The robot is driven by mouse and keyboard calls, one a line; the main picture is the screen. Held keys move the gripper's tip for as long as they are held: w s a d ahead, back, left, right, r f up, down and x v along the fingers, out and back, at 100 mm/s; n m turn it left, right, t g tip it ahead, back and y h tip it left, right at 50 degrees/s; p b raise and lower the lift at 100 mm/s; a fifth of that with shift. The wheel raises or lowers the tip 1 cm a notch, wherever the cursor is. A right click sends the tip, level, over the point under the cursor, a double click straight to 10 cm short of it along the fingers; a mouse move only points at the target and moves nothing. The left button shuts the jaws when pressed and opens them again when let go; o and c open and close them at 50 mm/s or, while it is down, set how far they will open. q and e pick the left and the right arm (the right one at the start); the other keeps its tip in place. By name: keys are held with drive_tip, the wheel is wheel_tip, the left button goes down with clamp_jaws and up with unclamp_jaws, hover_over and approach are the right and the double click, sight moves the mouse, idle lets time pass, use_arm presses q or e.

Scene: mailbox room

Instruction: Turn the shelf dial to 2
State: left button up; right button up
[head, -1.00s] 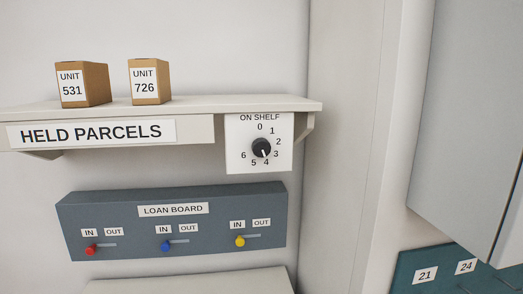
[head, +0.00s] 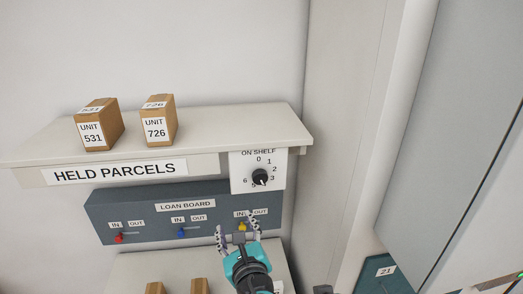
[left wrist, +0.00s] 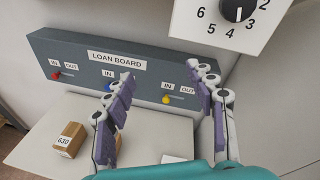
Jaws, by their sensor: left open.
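The shelf dial is a round black knob (head: 260,177) on a white ON SHELF plate (head: 240,183) at the shelf's right end, numbered 0 to 6. Its white mark points down, near 4; the exact setting is hard to read. The knob also shows at the top of the left wrist view (left wrist: 237,9), partly cut off. My left gripper (head: 238,229) is open and empty, below and slightly left of the dial and apart from it. In the left wrist view my gripper's fingers (left wrist: 160,76) are spread in front of the loan board. My right gripper is not in view.
The shelf (head: 250,125) holds two boxes, 531 (head: 94,134) and 726 (head: 157,131). The grey loan board (head: 110,207) below has red, blue and yellow sliders. A lower surface (left wrist: 60,112) carries a box marked 630 (left wrist: 69,138). A grey cabinet (head: 440,140) stands right.

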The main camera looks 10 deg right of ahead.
sight(261, 180)
use_arm(q)
drive_tip(key=s+d+r+m+t+h+p, duration=0.1)
drive_tip(key=d+r+m+t+h+p, duration=0.15)
drive_tip(key=d+r+m, duration=0.4)
drive_tip(key=shift+n+y, duration=0.25)
drive_tip(key=shift+n, duration=0.2)
drive_tip(key=w, duration=0.5)
drive_tip(key=w+r, duration=0.1)
drive_tip(key=w, duration=0.1)
drive_tip(key=shift+w+d+p, duration=0.25)
drive_tip(key=shift+d+p, duration=0.15)
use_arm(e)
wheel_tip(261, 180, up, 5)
use_arm(q)
drive_tip(key=c, duration=1.2)
